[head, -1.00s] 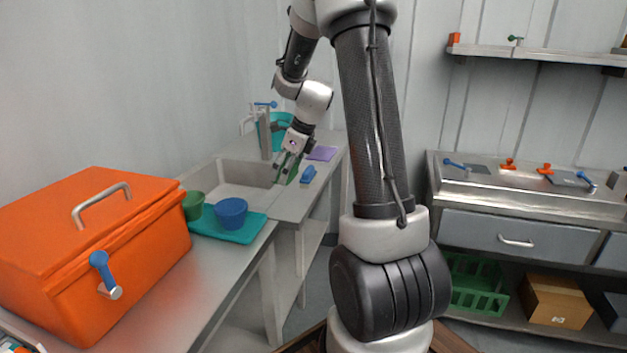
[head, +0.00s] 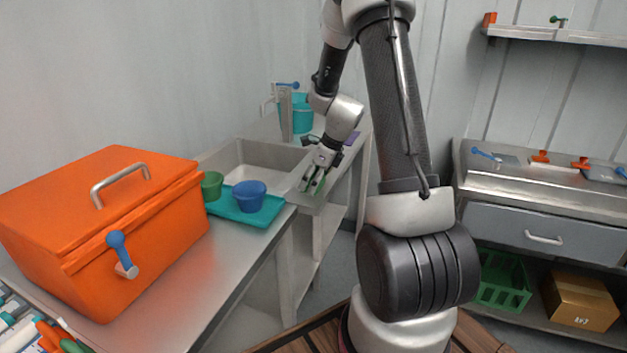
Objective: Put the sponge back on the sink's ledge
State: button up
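The green sponge (head: 320,183) shows at the fingertips of my gripper (head: 312,187), partly hidden by the fingers. My gripper points down and looks shut on it. They are over the near right part of the sink's ledge (head: 297,186), right of the basin (head: 243,160). I cannot tell whether the sponge touches the ledge.
A purple cloth (head: 352,138) lies farther back on the ledge, partly hidden by my arm. A metal tap (head: 286,115) and teal bucket (head: 303,112) stand behind the basin. A teal tray (head: 262,214) with green and blue cups and an orange cooler (head: 110,225) are left.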

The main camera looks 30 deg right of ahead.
jog(key=shift+f, duration=0.1)
jog(key=o, duration=1)
jog(key=shift+c, duration=0.2)
jog(key=s+r+n, duration=0.2)
jog(key=s+r, duration=0.2)
jog(key=r, duration=0.4)
jog(key=s+r+n, duration=0.3)
jog(key=r, duration=0.5)
jog(key=s+a+r+n+h, duration=0.1)
jog(key=s+a+r+n, duration=0.1)
jog(key=s+n, duration=0.5)
jog(key=s+a+r+n+h, duration=0.1)
jog(key=s+a+r+n, duration=0.1)
jog(key=s+n, duration=0.6)
jog(key=s+a+r+n, duration=0.3)
jog(key=s+n, duration=0.4)
jog(key=n, duration=0.1)
jog(key=shift+s+t+h, duration=0.3)
jog(key=shift+h, duration=0.1)
